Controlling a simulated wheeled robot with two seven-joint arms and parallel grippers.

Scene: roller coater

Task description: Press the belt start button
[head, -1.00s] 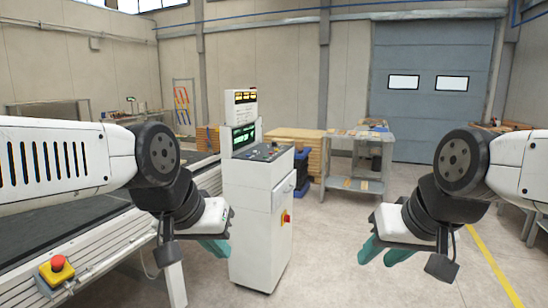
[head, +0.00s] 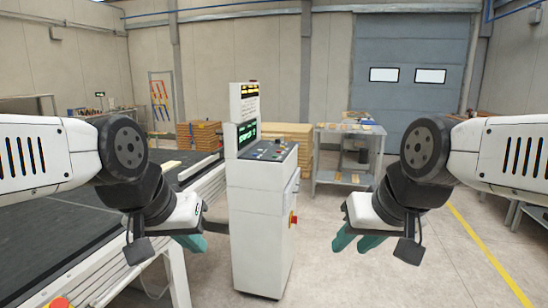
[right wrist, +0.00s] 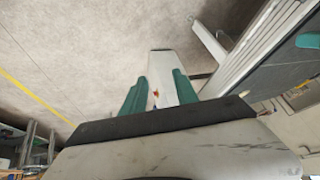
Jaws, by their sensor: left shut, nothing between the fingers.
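The white control console (head: 262,230) stands upright between my two arms in the head view. Its sloped panel (head: 268,150) carries several small buttons; I cannot tell which one starts the belt. My left gripper (head: 191,243), with teal fingers, is shut and empty to the left of the console, below panel height and apart from the panel. My right gripper (head: 355,243) is to the right of the console, apart from it. In the right wrist view its teal fingers (right wrist: 160,84) are spread with nothing between them, and the console (right wrist: 163,65) shows beyond the gap.
The dark belt (head: 60,235) runs along the left. A red button (head: 58,302) is at the bottom edge, and another red knob (head: 293,218) is on the console's side. A grey table (head: 347,165) and wooden stacks (head: 290,140) stand behind. Floor at right is clear.

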